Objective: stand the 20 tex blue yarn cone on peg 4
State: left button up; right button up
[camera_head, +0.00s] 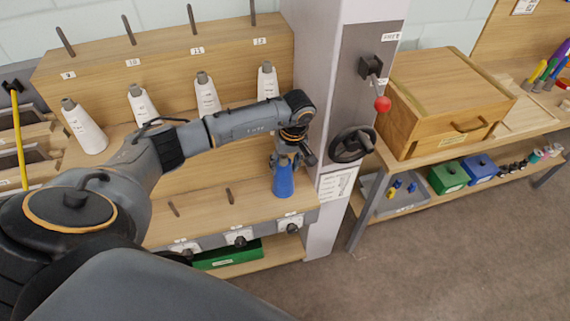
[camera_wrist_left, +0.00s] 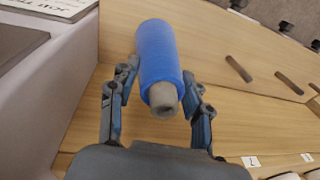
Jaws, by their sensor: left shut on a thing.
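The blue yarn cone (camera_head: 284,181) is upright at the right end of the lower wooden deck. My left gripper (camera_head: 285,158) is shut on it near its top. In the left wrist view the blue cone (camera_wrist_left: 157,58) sits between the fingers of my left gripper (camera_wrist_left: 160,100), its grey core tip towards the camera. Peg 4 does not show; I cannot tell whether the cone is around it or its base touches the deck. Other bare pegs (camera_head: 230,196) stand left of the cone, and they also show in the left wrist view (camera_wrist_left: 238,69). My right gripper is out of view.
White cones (camera_head: 206,92) stand in a row behind, below the upper pegs (camera_head: 193,19). A grey post (camera_head: 325,120) with a handwheel (camera_head: 353,145) rises close to the right of the cone. Knobs (camera_head: 291,228) line the deck's front. A wooden box (camera_head: 430,100) sits on the right bench.

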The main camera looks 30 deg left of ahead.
pick_arm(q)
jog(key=o, duration=1.5)
jog(key=shift+o, duration=0.2)
